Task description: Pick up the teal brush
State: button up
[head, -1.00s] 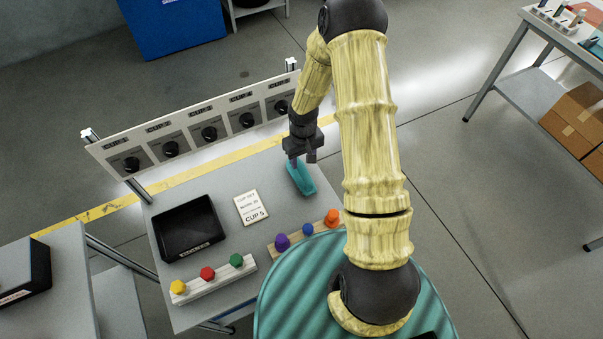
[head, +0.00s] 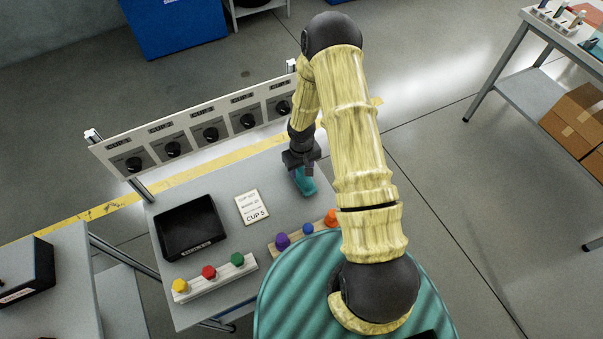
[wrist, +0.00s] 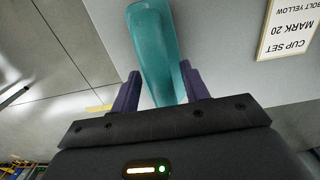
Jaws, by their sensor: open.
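The teal brush (head: 305,184) lies on the grey table toward its right side, partly hidden under my gripper in the head view. My gripper (head: 301,172) is above it, pointing down. In the wrist view the teal brush (wrist: 156,50) runs from the top edge down between the two purple fingers of my gripper (wrist: 160,88). The fingers are apart, one on each side of the brush. The right finger is close to the brush; I cannot tell if it touches.
A white card (head: 251,208) lies left of the brush, near a black tray (head: 188,227). Racks with coloured knobs (head: 208,279) stand along the near edge. A panel of dials (head: 210,134) rises along the far edge. The table between card and brush is clear.

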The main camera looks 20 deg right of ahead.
dwell(0.4)
grip_shut()
jog(key=shift+r, duration=0.15)
notch_tip(320, 180, up, 10)
jog(key=shift+f+b, duration=0.1)
jog(key=shift+b, duration=0.3)
dwell(0.4)
